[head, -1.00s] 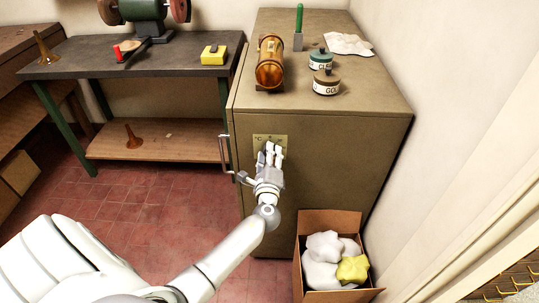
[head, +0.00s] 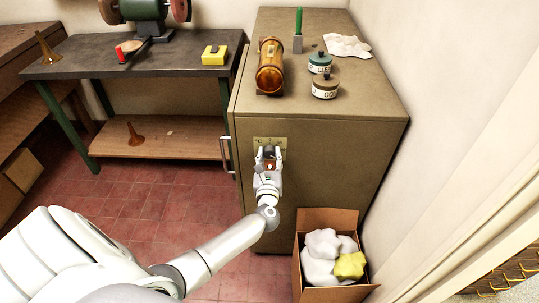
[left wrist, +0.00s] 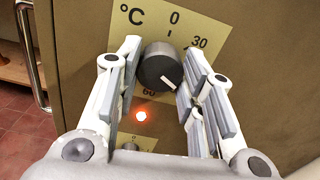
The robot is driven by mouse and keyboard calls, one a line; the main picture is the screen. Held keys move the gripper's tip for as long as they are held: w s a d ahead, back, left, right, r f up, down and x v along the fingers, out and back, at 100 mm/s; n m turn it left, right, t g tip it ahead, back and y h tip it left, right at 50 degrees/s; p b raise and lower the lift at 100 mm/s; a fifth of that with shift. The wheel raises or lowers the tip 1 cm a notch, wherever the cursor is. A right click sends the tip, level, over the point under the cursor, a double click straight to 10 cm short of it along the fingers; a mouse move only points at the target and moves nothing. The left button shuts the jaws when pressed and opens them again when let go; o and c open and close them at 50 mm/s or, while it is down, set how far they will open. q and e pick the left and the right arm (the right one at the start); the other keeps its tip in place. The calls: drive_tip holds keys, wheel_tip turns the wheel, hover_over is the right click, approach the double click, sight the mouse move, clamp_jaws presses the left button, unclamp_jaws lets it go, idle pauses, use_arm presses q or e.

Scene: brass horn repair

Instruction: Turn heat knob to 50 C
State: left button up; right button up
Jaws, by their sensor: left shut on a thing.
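The heat knob (left wrist: 158,66) is a dark round knob with a white pointer line, on a brass-coloured dial plate (left wrist: 215,28) marked °C, 0, 30 and 60. The line points to the lower right in the left wrist view, between the 30 and 60 sides. The plate is on the front of a tan oven cabinet (head: 320,190). My left gripper (head: 268,153) is shut on the knob, one finger on each side; in the left wrist view the gripper (left wrist: 163,62) frames it. The right finger covers part of the dial. My right gripper is not in view.
A red-orange light (left wrist: 141,115) glows below the knob. A door handle (head: 226,155) is left of the dial. An open cardboard box (head: 340,220) of cloths stands at the cabinet's foot on the right. A workbench (head: 90,65) is at the left.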

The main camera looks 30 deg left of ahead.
use_arm(q)
drive_tip(key=shift+s+f+m+p, duration=0.15)
drive_tip(key=shift+m+p, duration=0.45)
drive_tip(key=shift+m, duration=0.9)
drive_tip(key=shift+f, duration=0.1)
